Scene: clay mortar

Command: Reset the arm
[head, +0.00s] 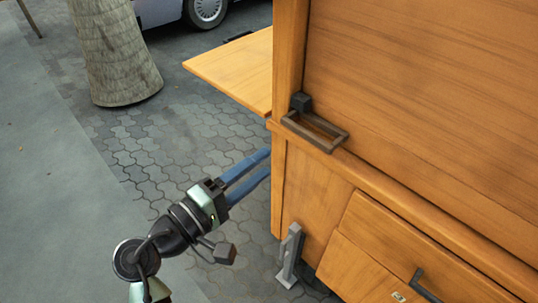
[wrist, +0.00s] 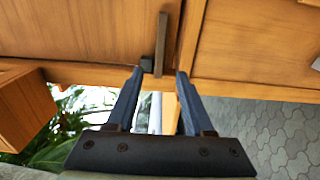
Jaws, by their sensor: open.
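My gripper (head: 262,166) is open, with its two blue fingers apart and nothing seen between them. In the head view it points right, beside the left side of a wooden cabinet (head: 312,195). In the wrist view my gripper (wrist: 160,73) faces the wood, and a dark bar handle (wrist: 161,40) shows just beyond the fingertips. I cannot tell if they touch anything. The tips end close to the cabinet's edge in the head view.
A dark rectangular handle (head: 315,130) sticks out from the cabinet. A wooden shelf (head: 235,68) juts out at its left, and a drawer (head: 400,245) is lower right. A grey metal leg (head: 290,255) stands below. A tree trunk (head: 115,55) stands upper left; paving (head: 150,150) is clear.

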